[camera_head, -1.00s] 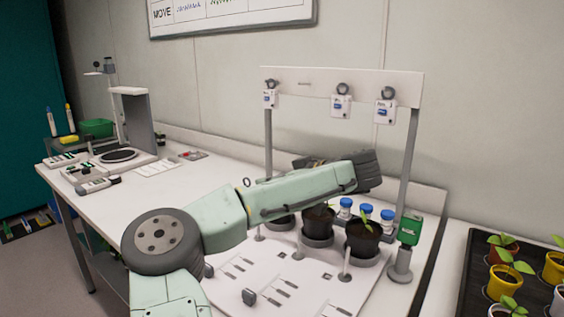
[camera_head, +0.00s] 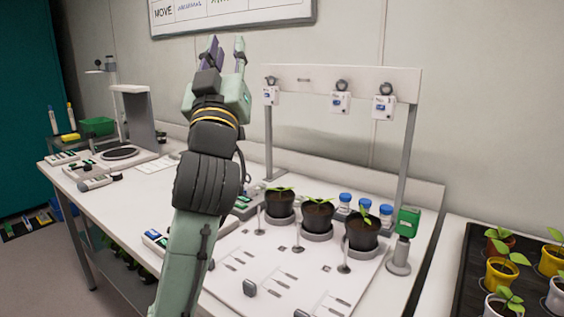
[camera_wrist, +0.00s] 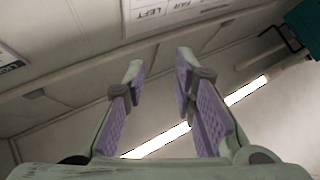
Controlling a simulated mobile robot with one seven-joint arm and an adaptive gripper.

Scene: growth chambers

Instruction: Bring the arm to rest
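My gripper (camera_head: 226,50) is raised above the left part of the bench and points up, in front of the wall below the whiteboard. In the wrist view my gripper (camera_wrist: 158,85) shows its two purple-padded fingers apart, with nothing between them. Behind them are the ceiling, a light strip (camera_wrist: 160,140) and part of a sign (camera_wrist: 165,10). My arm stretches up from the bottom of the head view and hides part of the bench's middle.
A white rack (camera_head: 340,85) with hanging tags stands on the bench (camera_head: 130,205). Black pots (camera_head: 318,216) with seedlings sit below it. A scale stand (camera_head: 135,115) is at the left. A dark tray (camera_head: 470,270) with potted plants is at the right.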

